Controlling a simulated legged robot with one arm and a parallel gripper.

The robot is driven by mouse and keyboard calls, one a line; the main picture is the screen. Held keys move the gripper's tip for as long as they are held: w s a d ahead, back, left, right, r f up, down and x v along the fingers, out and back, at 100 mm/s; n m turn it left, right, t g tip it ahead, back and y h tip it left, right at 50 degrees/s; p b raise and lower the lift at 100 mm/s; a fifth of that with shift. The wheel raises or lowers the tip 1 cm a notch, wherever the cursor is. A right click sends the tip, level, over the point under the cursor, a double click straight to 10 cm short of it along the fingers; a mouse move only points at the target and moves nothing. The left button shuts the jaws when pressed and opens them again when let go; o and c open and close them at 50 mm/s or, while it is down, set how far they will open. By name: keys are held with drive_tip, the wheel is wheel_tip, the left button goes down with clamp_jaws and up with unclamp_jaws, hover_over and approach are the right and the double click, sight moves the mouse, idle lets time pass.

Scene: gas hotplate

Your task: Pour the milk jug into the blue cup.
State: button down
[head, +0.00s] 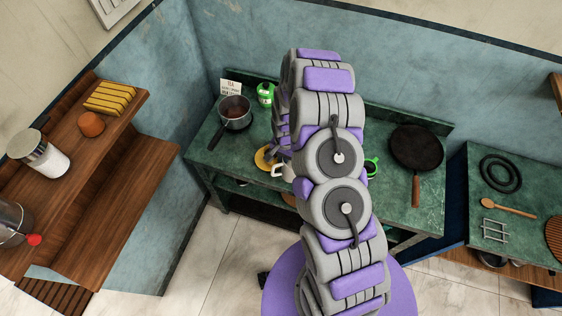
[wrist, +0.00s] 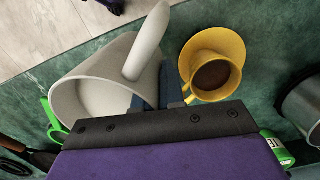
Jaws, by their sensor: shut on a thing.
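The white milk jug (wrist: 78,92) is large at the left of the wrist view, its mouth and pale inside showing and its handle pointing up. My gripper (wrist: 168,88) is shut on the jug; its dark blue fingers are partly hidden behind the jug. A yellow cup (wrist: 240,78) with brown liquid stands on a yellow saucer (wrist: 208,45), just right of the jug. In the head view the jug (head: 279,170) shows beside the yellow saucer (head: 264,160), partly hidden by my arm. I see no blue cup. I cannot tell how far the jug is tilted.
On the green counter (head: 225,158) stand a saucepan (head: 235,110), a green can (head: 266,92), a green mug (head: 372,167) and a black frying pan (head: 416,147). A sign stands behind the saucepan. Wooden shelves (head: 135,165) are at the left, another counter at the right.

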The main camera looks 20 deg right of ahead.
drive_tip(key=shift+w+d+f+y+b, duration=0.1)
drive_tip(key=shift+d+f+y+b, duration=0.2)
drive_tip(key=shift+b, duration=0.6)
drive_tip(key=shift+a+y+b, duration=0.15)
drive_tip(key=shift+y+b, duration=0.15)
drive_tip(key=shift+b, duration=0.6)
drive_tip(key=shift+w+b, duration=0.1)
drive_tip(key=shift+b, duration=0.75)
drive_tip(key=shift+y+b, duration=0.4)
drive_tip(key=shift+b, duration=0.05)
drive_tip(key=shift+r, duration=0.2)
drive_tip(key=shift+d, duration=0.3)
drive_tip(key=shift+b, duration=0.3)
drive_tip(key=shift+d+r+y+b, duration=0.25)
drive_tip(key=shift+y+b, duration=0.25)
drive_tip(key=shift+b, duration=0.25)
drive_tip(key=shift+d+r+y+b, duration=0.1)
drive_tip(key=shift+r+y+b, duration=0.15)
drive_tip(key=shift+y+b, duration=0.4)
